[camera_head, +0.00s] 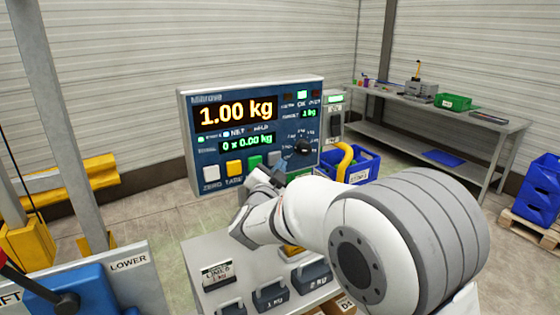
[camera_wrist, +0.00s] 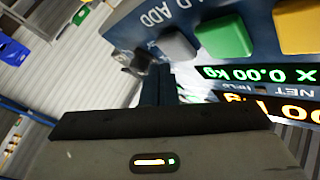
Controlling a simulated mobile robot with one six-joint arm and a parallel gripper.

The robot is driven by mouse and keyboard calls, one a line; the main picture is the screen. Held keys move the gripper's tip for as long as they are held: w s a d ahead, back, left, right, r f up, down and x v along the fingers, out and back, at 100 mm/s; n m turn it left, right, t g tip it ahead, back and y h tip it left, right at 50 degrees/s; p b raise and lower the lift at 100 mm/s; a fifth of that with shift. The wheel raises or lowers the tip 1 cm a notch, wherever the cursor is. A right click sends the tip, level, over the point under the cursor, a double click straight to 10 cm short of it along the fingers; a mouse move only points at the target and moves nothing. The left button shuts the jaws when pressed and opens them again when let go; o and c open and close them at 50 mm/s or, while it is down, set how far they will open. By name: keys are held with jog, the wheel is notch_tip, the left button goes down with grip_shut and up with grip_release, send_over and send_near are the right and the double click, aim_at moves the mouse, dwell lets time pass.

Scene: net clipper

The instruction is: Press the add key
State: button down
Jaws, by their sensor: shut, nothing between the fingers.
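The blue control panel (camera_head: 244,165) stands upright and shows "1.00 kg" in orange and "0 x 0.00 kg" in green. Its key row runs white, yellow, green, grey from left to right. The grey key (camera_wrist: 177,44) lies beside the "ADD" lettering in the upside-down wrist view; in the head view the grey key (camera_head: 274,158) is partly hidden by my arm. My gripper (camera_wrist: 158,70) is shut and empty, its dark fingertips close to the grey key. I cannot tell whether they touch. In the head view my gripper (camera_head: 270,172) is just below the key row.
The green key (camera_wrist: 224,37) and yellow key (camera_wrist: 296,27) are beside the grey key. A dark knob (camera_head: 302,146) is right of the keys. Labelled weights (camera_head: 271,297) stand on the grey stand below. A blue bin (camera_head: 364,166) is to the right.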

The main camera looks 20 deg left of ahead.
jog(key=shift+w+a, duration=0.3)
jog(key=shift+a, duration=0.05)
jog(key=shift+w+a+b, duration=0.25)
jog(key=shift+a+b, duration=0.05)
dwell(0.9)
dwell(0.4)
jog(key=shift+s+d+b, duration=0.5)
jog(key=shift+d+b, duration=0.1)
jog(key=shift+d, duration=0.05)
jog(key=shift+s+d, duration=0.1)
jog(key=s+d+b, duration=0.2)
jog(key=s+d, duration=0.1)
jog(key=shift+d, duration=0.3)
